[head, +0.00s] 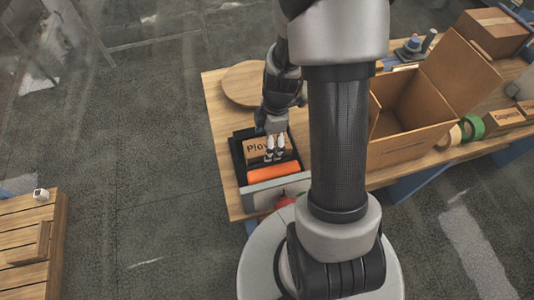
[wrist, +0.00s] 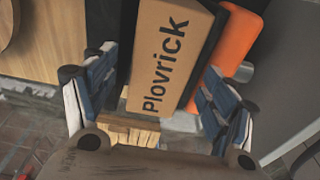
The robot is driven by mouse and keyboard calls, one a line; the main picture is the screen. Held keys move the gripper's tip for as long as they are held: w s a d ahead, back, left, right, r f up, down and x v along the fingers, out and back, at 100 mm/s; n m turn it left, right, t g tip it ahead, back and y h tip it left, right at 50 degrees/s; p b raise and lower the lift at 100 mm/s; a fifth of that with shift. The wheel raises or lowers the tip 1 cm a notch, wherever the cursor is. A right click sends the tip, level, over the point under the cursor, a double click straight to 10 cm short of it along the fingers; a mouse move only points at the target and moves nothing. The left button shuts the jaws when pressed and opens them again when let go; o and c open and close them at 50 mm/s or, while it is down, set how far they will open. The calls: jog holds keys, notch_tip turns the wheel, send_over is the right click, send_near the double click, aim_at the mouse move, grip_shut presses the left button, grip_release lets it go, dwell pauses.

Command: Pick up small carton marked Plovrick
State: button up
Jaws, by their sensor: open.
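The small brown carton marked Plovrick (head: 257,151) lies in a dark open tray (head: 237,160) on the left end of the wooden table. In the wrist view the carton (wrist: 165,50) runs up between my fingers, with its black lettering toward the camera. My gripper (head: 275,155) is over the tray at the carton, and its fingers cover the end of the lettering in the head view. In the wrist view my gripper (wrist: 158,85) is open, with one finger on each side of the carton and gaps showing. I cannot tell how far the fingertips reach down.
An orange cylinder (head: 273,172) lies beside the carton in the tray and close to my right finger in the wrist view (wrist: 235,45). A round wooden board (head: 243,84) lies behind. A large open carton (head: 400,151) stands to the right, with a green tape roll (head: 472,127) beyond.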

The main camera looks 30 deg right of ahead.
jog(key=shift+c, duration=0.6)
grip_shut()
dwell(0.5)
